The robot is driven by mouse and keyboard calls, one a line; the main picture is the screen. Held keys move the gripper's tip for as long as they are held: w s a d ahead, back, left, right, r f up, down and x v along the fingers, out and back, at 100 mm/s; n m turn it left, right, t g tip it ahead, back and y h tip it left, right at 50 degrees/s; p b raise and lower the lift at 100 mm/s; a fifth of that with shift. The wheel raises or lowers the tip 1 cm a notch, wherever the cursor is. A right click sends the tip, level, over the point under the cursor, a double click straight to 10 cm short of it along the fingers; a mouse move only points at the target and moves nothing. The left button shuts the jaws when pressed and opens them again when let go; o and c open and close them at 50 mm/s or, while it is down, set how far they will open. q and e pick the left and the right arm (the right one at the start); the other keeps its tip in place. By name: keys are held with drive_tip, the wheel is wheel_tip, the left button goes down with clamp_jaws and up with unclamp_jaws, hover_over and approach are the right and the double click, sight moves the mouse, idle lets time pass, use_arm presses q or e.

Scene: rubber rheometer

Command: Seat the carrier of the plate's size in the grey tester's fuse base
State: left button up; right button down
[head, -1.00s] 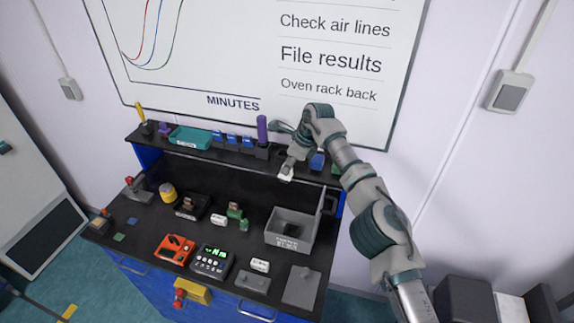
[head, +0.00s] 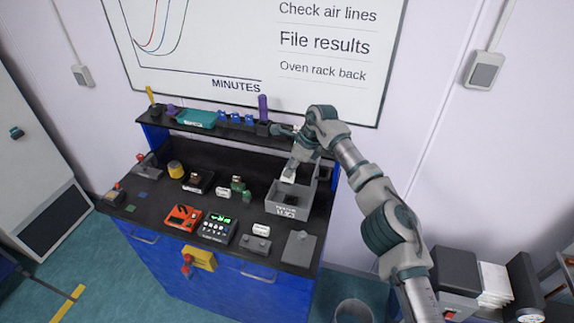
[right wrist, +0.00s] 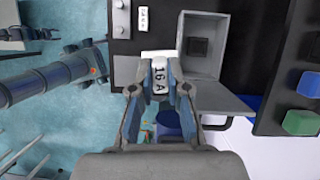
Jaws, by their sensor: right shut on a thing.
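The grey tester (head: 286,207) is an open box at the right of the black bench top, with lettering on its front that is too small to read surely. The dark fuse base (right wrist: 198,47) sits inside it; it also shows in the head view (head: 290,199). My right gripper (right wrist: 160,84) is shut on a white carrier (right wrist: 160,76) marked "16 A". In the head view the carrier (head: 288,175) is at the tester's back rim, above the box and apart from the fuse base. My left gripper is not in view.
The tester's lid (right wrist: 225,98) stands open beside the box. White blocks lie on the bench (head: 222,192) and near its front (head: 261,229). A shelf (head: 212,124) runs behind.

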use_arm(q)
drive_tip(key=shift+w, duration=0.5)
use_arm(e)
drive_tip(key=s+d+f+n+g+h, duration=0.4)
drive_tip(key=s+d+f+n+g, duration=0.1)
drive_tip(key=s+d+f+n, duration=1.1)
drive_tip(key=s+d+n, duration=0.1)
drive_tip(key=s+n, duration=0.2)
drive_tip(key=n, duration=0.1)
drive_tip(key=shift+s+f+n+g, duration=0.3)
drive_tip(key=shift+s, duration=0.1)
drive_tip(key=shift+d, duration=0.2)
